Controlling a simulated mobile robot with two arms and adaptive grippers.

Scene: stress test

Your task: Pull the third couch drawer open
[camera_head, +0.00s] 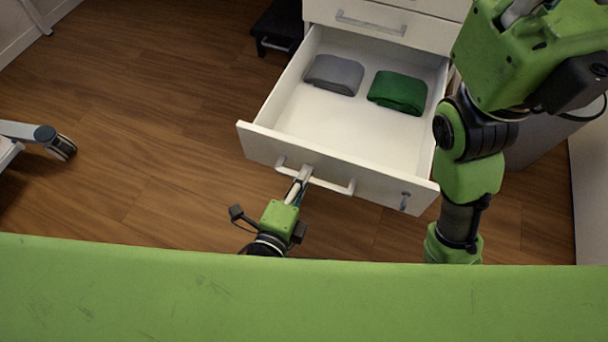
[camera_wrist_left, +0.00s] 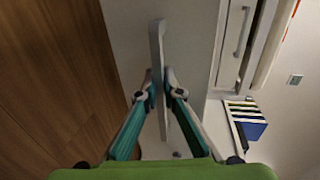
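A white drawer (camera_head: 262,146) is pulled well out of a white cabinet in the head view. Its front bears a light bar handle (camera_head: 335,186) and a small lock-like fitting near the right end. Inside lie a folded grey cloth (camera_head: 334,74) and a folded green cloth (camera_head: 398,92). My left gripper (camera_head: 303,174) is at the left part of the handle. In the left wrist view, its two fingers (camera_wrist_left: 159,88) close in on both sides of the handle bar (camera_wrist_left: 157,45), in front of the pale drawer front. My right arm shows at the right; its gripper is out of view.
Another closed drawer with a handle (camera_head: 370,22) is above the open one. A black object (camera_head: 277,30) stands left of the cabinet. A wheeled leg (camera_head: 60,148) is at far left. Wooden floor (camera_head: 150,120) is clear left of the drawer.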

